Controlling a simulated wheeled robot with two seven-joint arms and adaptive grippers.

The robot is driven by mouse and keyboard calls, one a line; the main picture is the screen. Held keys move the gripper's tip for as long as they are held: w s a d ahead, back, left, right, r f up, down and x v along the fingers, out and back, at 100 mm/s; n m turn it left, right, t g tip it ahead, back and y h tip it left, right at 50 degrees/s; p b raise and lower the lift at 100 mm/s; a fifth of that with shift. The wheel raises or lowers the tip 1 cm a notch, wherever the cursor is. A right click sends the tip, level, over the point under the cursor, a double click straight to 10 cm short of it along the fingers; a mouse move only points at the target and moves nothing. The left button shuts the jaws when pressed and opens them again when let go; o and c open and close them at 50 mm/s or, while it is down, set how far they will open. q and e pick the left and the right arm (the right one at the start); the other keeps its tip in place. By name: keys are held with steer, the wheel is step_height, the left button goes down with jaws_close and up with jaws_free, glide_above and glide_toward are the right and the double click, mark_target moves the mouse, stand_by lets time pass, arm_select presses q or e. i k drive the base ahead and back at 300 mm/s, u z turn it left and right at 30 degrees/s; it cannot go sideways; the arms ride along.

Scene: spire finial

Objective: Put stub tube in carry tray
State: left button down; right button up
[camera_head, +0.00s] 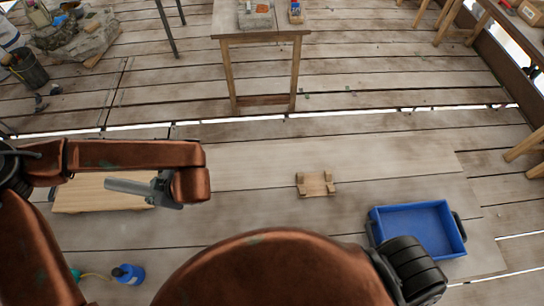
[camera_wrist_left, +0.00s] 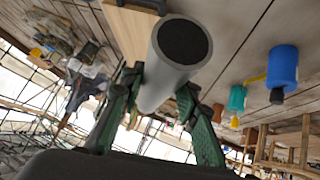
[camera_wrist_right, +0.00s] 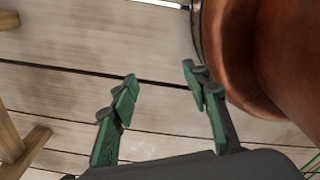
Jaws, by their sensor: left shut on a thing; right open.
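The stub tube (camera_head: 128,187) is a plain grey cylinder with a dark end. My left gripper (camera_head: 168,188) is shut on it and holds it above a wooden board at the left. In the left wrist view, the tube (camera_wrist_left: 180,55) sits between the fingers of my left gripper (camera_wrist_left: 160,90), its dark end facing the camera. The carry tray (camera_head: 415,226), blue with dark handles, lies on the planks at the right, apart from the tube, and looks empty. My right gripper (camera_wrist_right: 160,74) is open and empty in the right wrist view, over bare planks.
A light wooden board (camera_head: 85,195) lies under the tube. A small wooden cradle (camera_head: 315,184) stands mid-floor, left of the tray. A blue bottle (camera_head: 129,274) stands at the lower left. A table (camera_head: 262,32) stands at the back. My right arm covers the lower middle.

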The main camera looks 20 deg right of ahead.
mark_target(413, 236)
steer(key=z, duration=0.6)
steer(key=k, duration=0.8)
steer(key=z, duration=1)
steer(key=k, duration=0.5)
steer(key=u, duration=0.15)
steer(key=i, duration=0.8)
steer(key=z, duration=0.4)
